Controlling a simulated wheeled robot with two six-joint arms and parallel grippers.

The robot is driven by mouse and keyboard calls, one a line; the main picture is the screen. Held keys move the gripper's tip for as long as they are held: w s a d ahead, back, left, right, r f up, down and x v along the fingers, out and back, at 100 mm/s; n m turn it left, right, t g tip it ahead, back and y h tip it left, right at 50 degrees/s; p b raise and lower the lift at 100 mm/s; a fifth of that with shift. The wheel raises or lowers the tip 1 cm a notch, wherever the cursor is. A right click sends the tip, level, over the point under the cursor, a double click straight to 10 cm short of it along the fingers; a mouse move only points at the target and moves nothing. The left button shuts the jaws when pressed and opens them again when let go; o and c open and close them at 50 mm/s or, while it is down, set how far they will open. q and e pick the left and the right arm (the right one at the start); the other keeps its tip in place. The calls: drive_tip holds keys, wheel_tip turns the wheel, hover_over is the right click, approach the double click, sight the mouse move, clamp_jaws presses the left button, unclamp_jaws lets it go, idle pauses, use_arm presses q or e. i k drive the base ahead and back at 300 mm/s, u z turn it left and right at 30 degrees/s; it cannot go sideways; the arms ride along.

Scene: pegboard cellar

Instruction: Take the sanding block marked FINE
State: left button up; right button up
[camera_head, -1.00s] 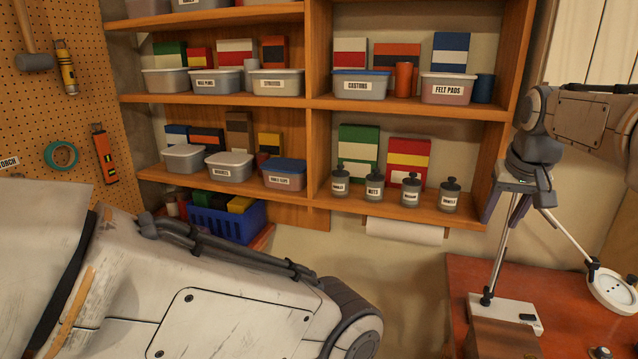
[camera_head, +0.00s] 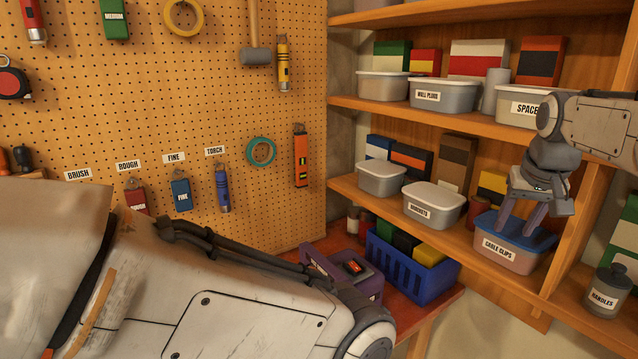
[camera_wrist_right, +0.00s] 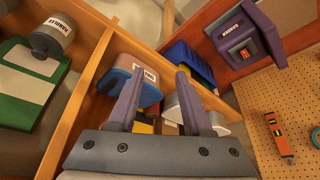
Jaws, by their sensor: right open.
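The blue sanding block marked FINE (camera_head: 181,195) hangs on the pegboard at left in the head view, under a FINE label (camera_head: 174,158). A red block (camera_head: 135,198) hangs to its left under a ROUGH label, partly hidden by my left arm. A green block marked MEDIUM (camera_head: 115,20) hangs higher up. My right gripper (camera_head: 525,226) is open and empty at the shelf, in front of the cable clips box (camera_head: 508,259), far right of the FINE block. Its fingers also show in the wrist view (camera_wrist_right: 160,78). My left gripper is out of view.
A blue torch (camera_head: 222,190) hangs right of the FINE block. Teal tape (camera_head: 261,151) and an orange level (camera_head: 301,157) are further right. A blue basket (camera_head: 412,272) and a purple box (camera_head: 352,278) stand below. My left arm crosses the front.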

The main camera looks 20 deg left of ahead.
sight(182, 197)
drive_tip(key=u, duration=1.05)
drive_tip(key=i, duration=0.95)
drive_tip(key=u, duration=0.7)
